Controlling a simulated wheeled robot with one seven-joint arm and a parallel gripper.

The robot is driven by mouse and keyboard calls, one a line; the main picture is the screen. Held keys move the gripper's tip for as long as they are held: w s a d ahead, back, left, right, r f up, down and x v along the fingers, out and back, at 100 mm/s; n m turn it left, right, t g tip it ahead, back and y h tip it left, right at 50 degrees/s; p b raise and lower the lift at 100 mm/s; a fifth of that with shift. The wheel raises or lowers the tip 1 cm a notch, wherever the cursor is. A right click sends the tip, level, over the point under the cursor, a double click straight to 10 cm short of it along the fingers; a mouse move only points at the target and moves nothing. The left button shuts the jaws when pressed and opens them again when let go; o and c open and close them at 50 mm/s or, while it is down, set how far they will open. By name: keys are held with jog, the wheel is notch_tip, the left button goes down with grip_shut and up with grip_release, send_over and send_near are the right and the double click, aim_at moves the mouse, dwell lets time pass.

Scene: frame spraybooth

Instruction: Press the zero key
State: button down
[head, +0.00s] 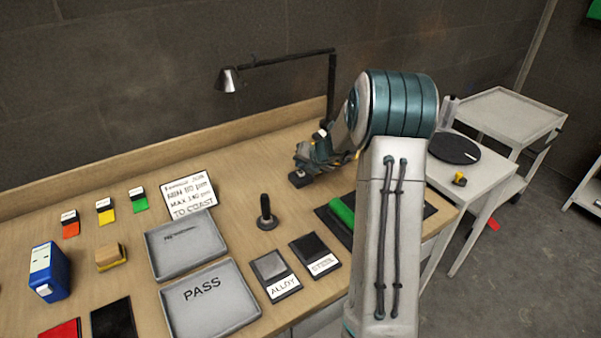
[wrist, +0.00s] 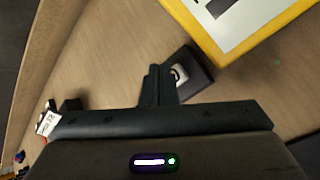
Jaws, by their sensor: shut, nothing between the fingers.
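A small dark block with a pale marked top (wrist: 183,73) lies on the wooden bench in the wrist view. It looks like the zero key, but its marking is too small to read. My gripper (wrist: 157,74) is shut and empty, its fingertips in front of the block's left side and hiding part of it. I cannot tell whether they touch it. In the head view my gripper (head: 311,160) is low over the back right of the bench, and it and my arm hide the block's surroundings. A yellow-framed pale panel (wrist: 235,22) lies close beside the block in the wrist view.
A lamp (head: 228,80) reaches over the bench behind my gripper. A black post (head: 266,213), a limits card (head: 189,193) and grey trays (head: 208,300) stand to the left. A green cylinder (head: 341,212) lies on a dark mat beside my arm. Open bench lies left of my gripper.

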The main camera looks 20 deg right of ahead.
aim_at(302, 174)
jog(key=shift+f, duration=0.15)
jog(key=shift+f, duration=0.3)
jog(key=shift+f+b, duration=0.55)
jog(key=shift+b, duration=0.15)
dwell(0.4)
jog(key=shift+r, duration=0.1)
jog(key=shift+r+p, duration=0.85)
jog(key=shift+p, duration=0.15)
jog(key=shift+r, duration=0.15)
notch_tip(302, 174, up, 5)
jog(key=p, duration=0.5)
